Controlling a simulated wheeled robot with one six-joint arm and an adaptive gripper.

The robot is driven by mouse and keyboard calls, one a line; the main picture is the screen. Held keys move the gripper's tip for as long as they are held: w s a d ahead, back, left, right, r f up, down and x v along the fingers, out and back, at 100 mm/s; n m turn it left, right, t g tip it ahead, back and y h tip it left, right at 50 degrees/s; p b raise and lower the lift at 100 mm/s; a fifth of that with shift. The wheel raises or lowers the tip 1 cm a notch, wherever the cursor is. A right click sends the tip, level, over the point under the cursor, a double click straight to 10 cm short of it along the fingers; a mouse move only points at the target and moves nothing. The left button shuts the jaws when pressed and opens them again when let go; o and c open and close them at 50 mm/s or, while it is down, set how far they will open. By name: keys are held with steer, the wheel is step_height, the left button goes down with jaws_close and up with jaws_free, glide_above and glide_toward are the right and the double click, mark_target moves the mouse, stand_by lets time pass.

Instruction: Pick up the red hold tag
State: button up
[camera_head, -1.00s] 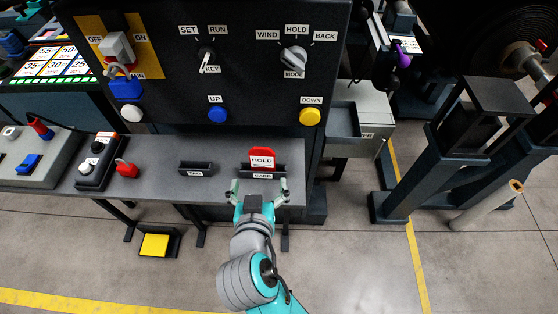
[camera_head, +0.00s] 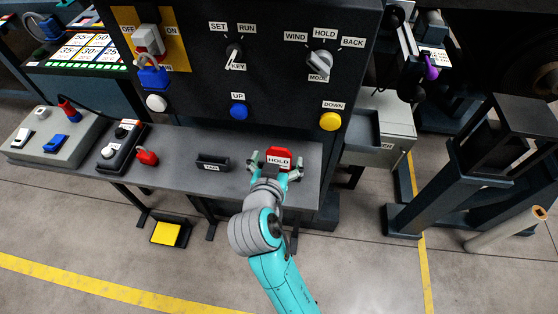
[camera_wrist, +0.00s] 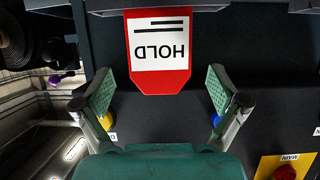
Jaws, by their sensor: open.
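The red hold tag (camera_head: 278,156), with a white HOLD label, stands upright at the card holder on the grey shelf. In the wrist view the tag (camera_wrist: 158,55) appears upside down at the top centre, ahead of the fingertips. My gripper (camera_head: 276,172) is at the tag in the head view, one finger to each side of it. In the wrist view my gripper (camera_wrist: 160,90) is open, with green pads apart and nothing between their ends that I can see gripped. The card holder is mostly hidden behind my gripper.
A small TAG holder (camera_head: 213,163) sits left on the shelf (camera_head: 185,148). A red padlock (camera_head: 147,157) and a black switch box (camera_head: 122,147) are farther left. The dark panel with knobs, a blue button (camera_head: 238,112) and a yellow button (camera_head: 330,121) rises behind.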

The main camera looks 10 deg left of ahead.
steer(key=shift+x, duration=1.2)
steer(key=c, duration=1.1)
steer(key=shift+c, duration=0.2)
step_height(320, 180, up, 10)
